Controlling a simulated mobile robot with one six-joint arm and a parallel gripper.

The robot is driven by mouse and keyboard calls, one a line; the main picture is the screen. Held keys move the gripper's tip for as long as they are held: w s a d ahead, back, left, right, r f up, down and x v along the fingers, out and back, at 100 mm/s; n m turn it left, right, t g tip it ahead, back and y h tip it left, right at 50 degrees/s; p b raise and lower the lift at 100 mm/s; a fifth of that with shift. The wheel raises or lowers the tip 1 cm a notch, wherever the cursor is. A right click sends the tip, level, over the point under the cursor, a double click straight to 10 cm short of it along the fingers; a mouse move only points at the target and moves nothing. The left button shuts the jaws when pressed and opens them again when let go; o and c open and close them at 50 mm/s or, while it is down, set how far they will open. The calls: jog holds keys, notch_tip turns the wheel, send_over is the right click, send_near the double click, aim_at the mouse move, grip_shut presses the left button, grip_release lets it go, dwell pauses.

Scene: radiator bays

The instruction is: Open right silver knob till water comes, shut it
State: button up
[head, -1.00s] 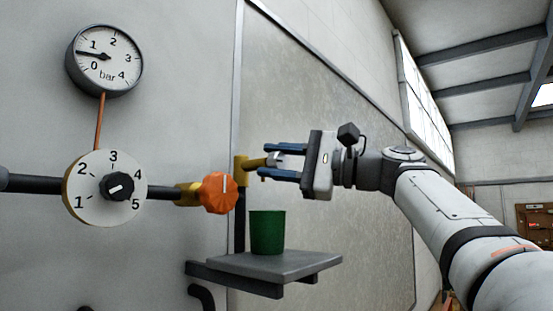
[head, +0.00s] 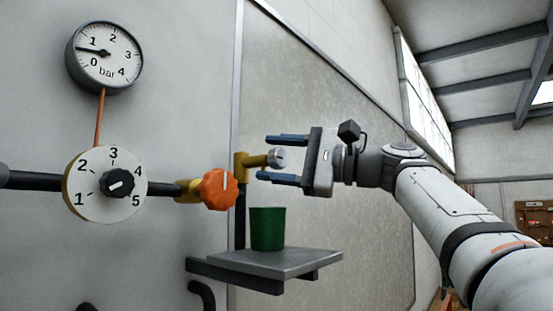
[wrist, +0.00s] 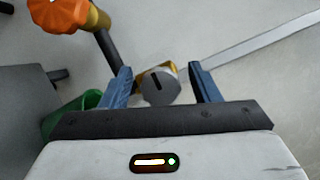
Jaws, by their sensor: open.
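The silver knob (head: 276,158) sits on the end of the brass fitting (head: 247,162) at the right end of the pipe. My gripper (head: 272,157) is open, its blue fingers above and below the knob in the head view. In the wrist view the silver knob (wrist: 160,86) shows a dark slot and lies between the open fingers, with gaps on both sides. A green cup (head: 267,229) stands on the grey shelf (head: 290,263) below the fitting. I see no water stream.
An orange knob (head: 218,189) is on the pipe left of the brass fitting. A numbered dial (head: 85,203) with a black knob and a pressure gauge (head: 104,55), its needle between 0 and 1, are further left. Free room lies right of the shelf.

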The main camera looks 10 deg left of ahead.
jog(key=b+v, duration=0.2)
jog(key=v, duration=0.5)
jog(key=shift+d, duration=0.4)
jog(key=shift+f, duration=0.1)
